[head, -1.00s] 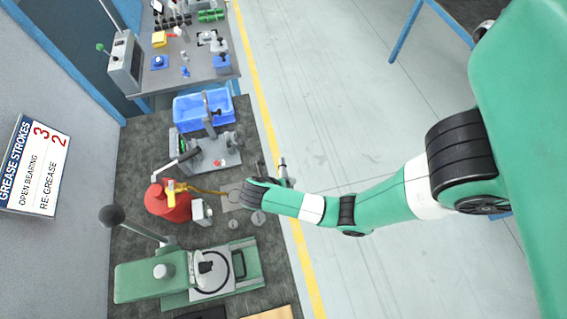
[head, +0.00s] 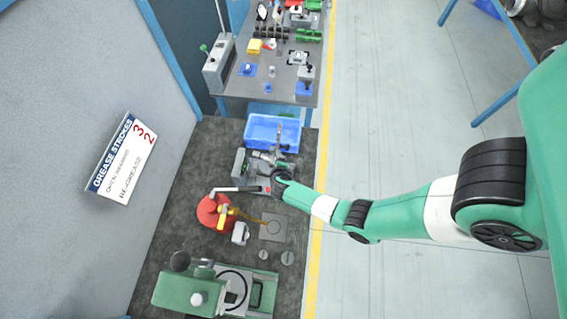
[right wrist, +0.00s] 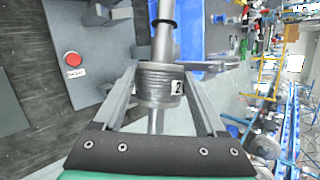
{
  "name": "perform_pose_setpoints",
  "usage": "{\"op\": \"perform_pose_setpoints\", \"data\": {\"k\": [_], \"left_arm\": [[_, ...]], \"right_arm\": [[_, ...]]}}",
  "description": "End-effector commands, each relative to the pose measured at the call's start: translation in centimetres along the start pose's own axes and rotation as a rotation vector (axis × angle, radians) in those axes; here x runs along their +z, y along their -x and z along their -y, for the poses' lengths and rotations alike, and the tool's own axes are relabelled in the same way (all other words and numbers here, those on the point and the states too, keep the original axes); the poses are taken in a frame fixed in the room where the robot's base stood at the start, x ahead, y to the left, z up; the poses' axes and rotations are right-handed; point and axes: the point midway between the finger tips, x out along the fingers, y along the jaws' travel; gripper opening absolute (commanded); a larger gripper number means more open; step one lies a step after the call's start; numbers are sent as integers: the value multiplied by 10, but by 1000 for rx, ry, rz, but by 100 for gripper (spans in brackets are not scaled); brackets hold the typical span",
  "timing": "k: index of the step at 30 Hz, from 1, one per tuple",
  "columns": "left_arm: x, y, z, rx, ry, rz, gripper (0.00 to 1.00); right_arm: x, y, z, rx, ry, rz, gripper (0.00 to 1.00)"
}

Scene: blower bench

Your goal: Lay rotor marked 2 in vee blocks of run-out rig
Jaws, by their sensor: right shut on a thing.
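The rotor marked 2 (right wrist: 160,84) is a grey ribbed cylinder with a shaft through it and a white "2" label. My right gripper (right wrist: 160,88) is shut on its body, one finger on each side. In the head view my right gripper (head: 277,165) is over the right part of a grey bench fixture, just in front of the blue bin. The rotor is small and partly hidden there. The grey fixture (head: 241,167) has a red button, which shows in the right wrist view (right wrist: 73,59). I cannot make out vee blocks clearly. My left gripper is not in view.
The blue bin (head: 250,132) stands behind the fixture. A red container (head: 207,212) and a green-and-grey press-like machine (head: 185,290) stand nearer on the dark bench. A farther table (head: 235,85) holds several small parts. Open floor lies right of the yellow line.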

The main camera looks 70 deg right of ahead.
Motion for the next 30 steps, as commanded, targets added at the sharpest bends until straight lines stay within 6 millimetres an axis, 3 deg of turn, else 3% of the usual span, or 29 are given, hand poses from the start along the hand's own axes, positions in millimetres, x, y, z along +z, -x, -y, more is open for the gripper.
{"op": "perform_pose_setpoints", "data": {"k": [1, 9, 26, 30], "left_arm": [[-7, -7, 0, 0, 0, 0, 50], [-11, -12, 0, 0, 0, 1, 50], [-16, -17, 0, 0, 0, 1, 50], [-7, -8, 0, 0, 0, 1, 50]], "right_arm": [[4, 2, 5, 6, 44, 39, 0], [15, -1, -2, 29, 168, 160, 0], [17, 1, -1, 32, 174, 168, 0], [12, -9, -11, 32, 174, 167, 0]]}}
